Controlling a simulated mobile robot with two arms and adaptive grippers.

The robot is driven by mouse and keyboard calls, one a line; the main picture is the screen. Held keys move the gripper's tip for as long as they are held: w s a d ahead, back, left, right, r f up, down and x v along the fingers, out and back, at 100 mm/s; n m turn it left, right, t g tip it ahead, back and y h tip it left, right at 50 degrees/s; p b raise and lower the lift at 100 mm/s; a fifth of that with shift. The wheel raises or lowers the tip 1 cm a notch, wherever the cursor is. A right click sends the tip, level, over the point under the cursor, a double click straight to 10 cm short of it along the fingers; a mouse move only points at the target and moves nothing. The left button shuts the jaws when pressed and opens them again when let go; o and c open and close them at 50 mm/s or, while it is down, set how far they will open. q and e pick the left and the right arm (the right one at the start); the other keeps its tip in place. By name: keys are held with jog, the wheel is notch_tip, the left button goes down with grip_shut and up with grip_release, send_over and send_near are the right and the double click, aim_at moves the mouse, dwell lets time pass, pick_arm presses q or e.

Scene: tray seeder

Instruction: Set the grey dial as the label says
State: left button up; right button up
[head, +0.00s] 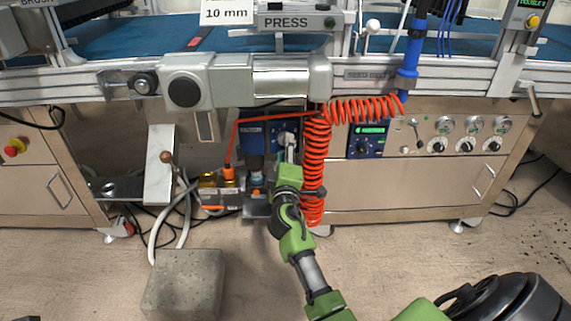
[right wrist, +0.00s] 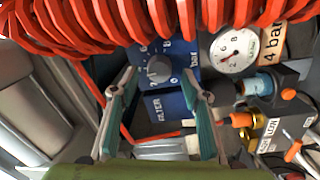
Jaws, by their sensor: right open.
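The grey dial (right wrist: 158,68) sits on a blue panel (right wrist: 166,106) marked FILTER, with a numbered scale around it, in the right wrist view. My right gripper (right wrist: 159,84) is open, its two fingers on either side below the dial with gaps visible. An orange "4 bar" label (right wrist: 273,40) is beside a round white gauge (right wrist: 234,50); the needle's exact reading is hard to tell. In the head view, my right gripper (head: 288,150) is in front of the blue unit (head: 252,134) and partly hides it. My left gripper is not in view.
An orange coiled hose (head: 317,165) hangs close to the right of my gripper and crosses the top of the wrist view. Yellow-and-orange valves (head: 218,178) stand to the left. A concrete block (head: 184,284) lies on the floor with hoses behind it.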

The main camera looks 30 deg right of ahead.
jog(key=v, duration=0.9)
jog(key=shift+s, duration=0.2)
jog(key=shift+a, duration=0.1)
